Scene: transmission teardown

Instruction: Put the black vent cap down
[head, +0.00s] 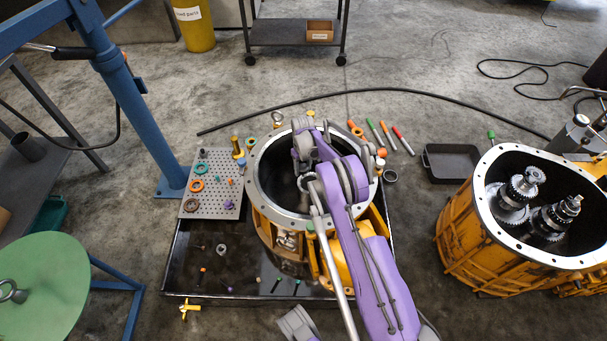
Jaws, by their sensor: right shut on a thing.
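My right arm, purple and grey, reaches from the bottom right over the open housing (255,178) of the yellow transmission. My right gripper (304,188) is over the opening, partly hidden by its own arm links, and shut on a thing. I cannot make out the black vent cap itself; its small size and the arm hide it.
The housing stands in a black tray (185,285) beside a perforated board (215,207) with colored rings. Pens and small parts lie behind it. A small black tray (451,163) and a second yellow housing with gears (462,235) stand at the right.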

